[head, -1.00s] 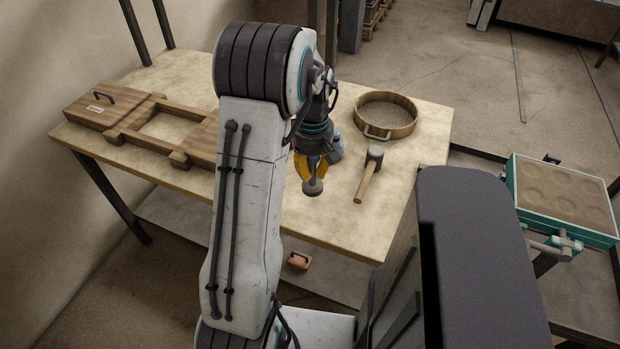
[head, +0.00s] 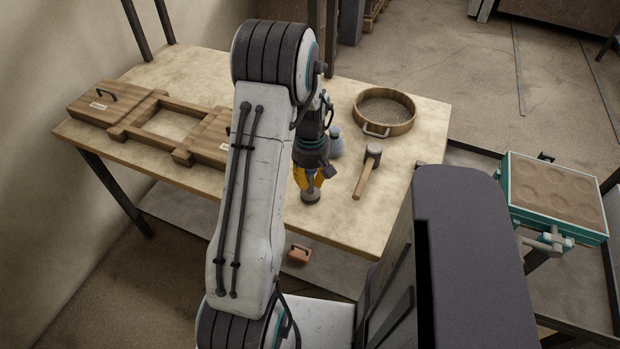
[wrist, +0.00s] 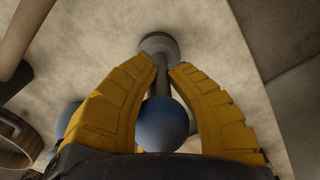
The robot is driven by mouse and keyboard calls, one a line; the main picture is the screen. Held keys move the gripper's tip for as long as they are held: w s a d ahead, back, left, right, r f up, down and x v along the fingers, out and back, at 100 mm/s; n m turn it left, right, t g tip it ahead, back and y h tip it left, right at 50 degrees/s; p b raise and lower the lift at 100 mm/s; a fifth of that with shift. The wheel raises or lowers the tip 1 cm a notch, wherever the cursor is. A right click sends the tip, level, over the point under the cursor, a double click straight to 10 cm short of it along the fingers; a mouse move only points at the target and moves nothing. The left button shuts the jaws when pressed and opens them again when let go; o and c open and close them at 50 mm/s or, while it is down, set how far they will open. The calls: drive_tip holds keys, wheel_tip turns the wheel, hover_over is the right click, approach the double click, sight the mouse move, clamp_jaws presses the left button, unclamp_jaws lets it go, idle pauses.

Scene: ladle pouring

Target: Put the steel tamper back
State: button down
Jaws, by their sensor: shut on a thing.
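The steel tamper (head: 311,196) has a round grey foot, a thin shaft and a blue ball-shaped top. My gripper (head: 308,178), with yellow fingers, is shut on it near the front edge of the wooden table (head: 270,215). In the wrist view the tamper (wrist: 160,45) runs between the two yellow fingers of my gripper (wrist: 160,78), its blue top close to the palm. The tamper looks about upright, foot down. I cannot tell whether its foot touches the table.
A wooden mallet (head: 367,175) lies right of the tamper, with a round sieve (head: 384,110) behind it. A blue-grey object (head: 336,143) stands behind my gripper. Wooden frames (head: 135,119) lie at the left. A teal-edged mould box (head: 553,195) stands off the table at right.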

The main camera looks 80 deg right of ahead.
drive_tip(key=shift+f, duration=0.1)
drive_tip(key=c, duration=1.3)
unclamp_jaws()
